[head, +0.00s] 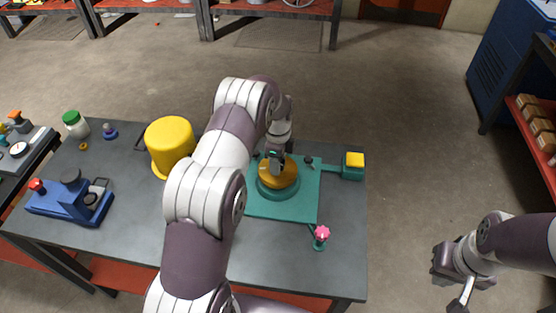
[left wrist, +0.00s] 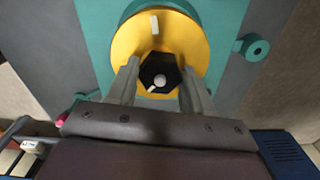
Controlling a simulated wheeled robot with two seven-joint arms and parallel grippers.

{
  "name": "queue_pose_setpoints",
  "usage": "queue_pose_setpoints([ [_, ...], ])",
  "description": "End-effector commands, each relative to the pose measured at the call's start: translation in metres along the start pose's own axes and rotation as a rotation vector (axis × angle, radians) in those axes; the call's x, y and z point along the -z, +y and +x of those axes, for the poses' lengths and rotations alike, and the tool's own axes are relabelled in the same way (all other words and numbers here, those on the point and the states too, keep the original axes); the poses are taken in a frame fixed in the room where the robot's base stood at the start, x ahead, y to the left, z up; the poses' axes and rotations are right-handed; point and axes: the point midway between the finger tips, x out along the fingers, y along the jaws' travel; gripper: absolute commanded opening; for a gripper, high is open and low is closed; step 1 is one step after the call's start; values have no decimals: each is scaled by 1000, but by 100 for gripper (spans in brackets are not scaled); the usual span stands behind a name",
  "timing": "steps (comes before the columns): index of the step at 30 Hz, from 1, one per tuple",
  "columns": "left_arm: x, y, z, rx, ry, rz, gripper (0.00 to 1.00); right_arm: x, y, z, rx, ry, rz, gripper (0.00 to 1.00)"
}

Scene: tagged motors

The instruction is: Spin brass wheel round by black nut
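The brass wheel (head: 279,174) sits on a round teal base on a teal plate (head: 295,207) on the table. In the left wrist view the wheel (left wrist: 203,46) is a gold disc with a pale mark near its rim. The black nut (left wrist: 160,72) is at its face, with a small white pointer. My left gripper (head: 275,163) points down over the wheel; in the wrist view its fingers (left wrist: 160,75) stand on both sides of the nut and appear to touch it. The nut is mostly hidden in the head view. My right gripper (head: 452,276) is off the table at the right; its fingers are unclear.
A yellow cylinder (head: 170,143) stands left of my left arm. A blue device (head: 72,199) is at the table's left.

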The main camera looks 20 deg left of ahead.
Motion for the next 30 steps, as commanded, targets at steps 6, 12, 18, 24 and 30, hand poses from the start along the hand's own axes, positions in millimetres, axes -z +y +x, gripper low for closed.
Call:
queue_pose_setpoints([
  [6,0,0,0,-1,0,201,29,0,0,0,0,0,0,0],
  [12,0,1,0,-1,0,787,29,0,0,-1,0,0,0,0],
  [18,-1,1,0,-1,1,1238,29,0,0,-1,0,0,0,0],
  [24,-1,1,0,-1,1,1305,29,0,0,-1,0,0,0,0],
  [30,-1,1,0,-1,1,1303,85,0,0,-1,0,0,0,0],
])
